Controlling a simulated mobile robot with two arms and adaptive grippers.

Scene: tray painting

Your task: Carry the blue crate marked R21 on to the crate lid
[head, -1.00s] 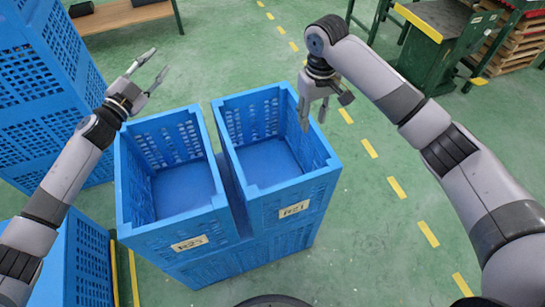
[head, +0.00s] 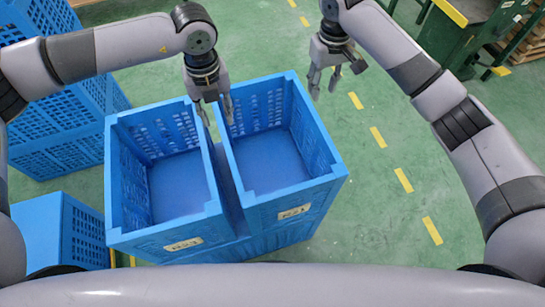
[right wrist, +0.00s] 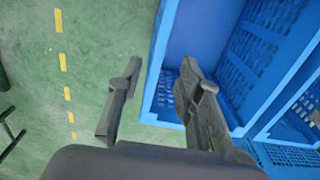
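The blue crate R21 (head: 305,195) is the right one of two open, empty crates side by side; its pale label is blurred. My left gripper (head: 218,118) points down at the far left corner of R21, above the rims where the two crates meet; its fingers are apart, and I cannot tell whether they touch a rim. My right gripper (head: 323,88) is open and empty, to the right of R21's far right corner. In the right wrist view its fingers (right wrist: 157,98) are apart, with a blue crate wall behind the right finger. I cannot pick out the crate lid.
The left neighbouring crate (head: 165,238) stands close against R21 with a narrow gap. More blue crates are stacked at the left (head: 60,135), and another sits at the lower left (head: 80,235). Green floor with yellow dashes is free at the right. A green cart (head: 455,45) stands at the back right.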

